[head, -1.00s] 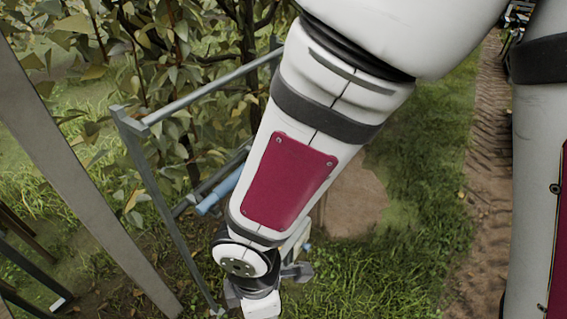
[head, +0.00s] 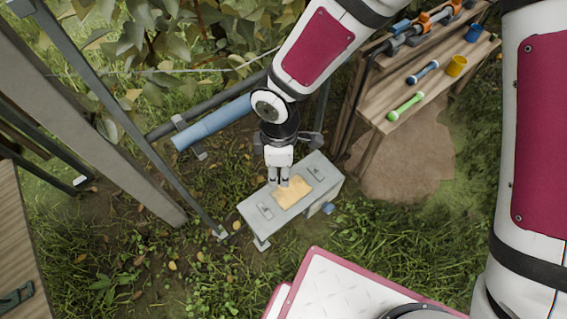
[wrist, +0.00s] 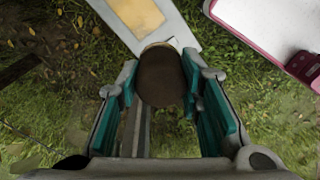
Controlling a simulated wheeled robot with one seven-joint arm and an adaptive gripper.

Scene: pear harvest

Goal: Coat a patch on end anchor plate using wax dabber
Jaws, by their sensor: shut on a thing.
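The grey end anchor plate (head: 248,211) lies low above the grass, with a yellow-tan patch (head: 300,188) on its middle and small fittings on both sides. It also shows at the top of the wrist view (wrist: 178,27). My gripper (head: 279,181) points down at the left part of the patch. In the wrist view its teal pads are shut on a dark brown round thing (wrist: 162,78), which I take as the wax dabber. Its lower end is hidden, and I cannot tell whether it touches the plate. The dabber is not clear in the head view.
A wooden bench (head: 384,118) at upper right holds a green-ended tool (head: 406,106), a blue-ended tool (head: 422,72), a yellow cup (head: 456,66) and a blue cup (head: 474,33). Foliage is behind.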

